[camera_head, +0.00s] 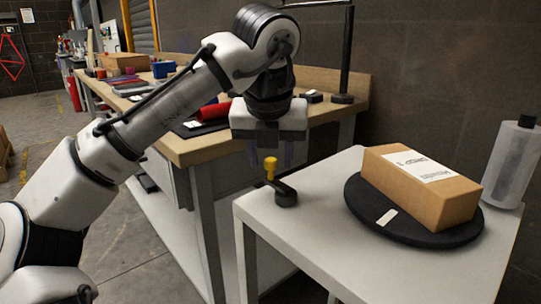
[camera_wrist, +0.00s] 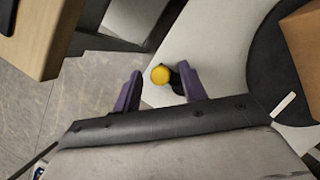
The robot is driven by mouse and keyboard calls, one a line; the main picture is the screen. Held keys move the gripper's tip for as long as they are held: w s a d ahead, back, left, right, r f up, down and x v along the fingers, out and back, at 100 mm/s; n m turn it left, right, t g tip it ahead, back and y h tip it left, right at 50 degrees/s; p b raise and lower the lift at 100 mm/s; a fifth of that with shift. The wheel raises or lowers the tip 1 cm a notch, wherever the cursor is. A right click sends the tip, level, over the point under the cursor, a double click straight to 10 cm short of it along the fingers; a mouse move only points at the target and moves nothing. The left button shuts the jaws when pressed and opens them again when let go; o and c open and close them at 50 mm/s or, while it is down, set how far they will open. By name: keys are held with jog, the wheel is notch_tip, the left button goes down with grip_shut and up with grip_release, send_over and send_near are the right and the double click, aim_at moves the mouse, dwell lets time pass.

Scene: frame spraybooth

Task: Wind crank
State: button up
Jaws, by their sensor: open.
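The crank (camera_head: 284,192) is a black arm on a small round base, with an upright yellow knob (camera_head: 270,167). It stands near the left corner of the white table (camera_head: 330,245). My gripper (camera_head: 270,152) is open and points down just above the yellow knob. In the wrist view the yellow knob (camera_wrist: 160,75) shows between the two purple fingers of my gripper (camera_wrist: 160,88), nearer the right one. The right finger partly hides the black crank arm (camera_wrist: 177,84). I cannot tell whether any finger touches the crank.
A black turntable (camera_head: 415,232) with a white mark bears a cardboard box (camera_head: 425,190) right of the crank. A grey bottle (camera_head: 512,163) stands behind it. A wooden workbench (camera_head: 215,147) with a red roll (camera_head: 215,111) and a black stand (camera_head: 346,60) lies behind my gripper.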

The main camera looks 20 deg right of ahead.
grip_shut()
jog(key=shift+r+p, duration=0.1)
jog(key=shift+p, duration=0.3)
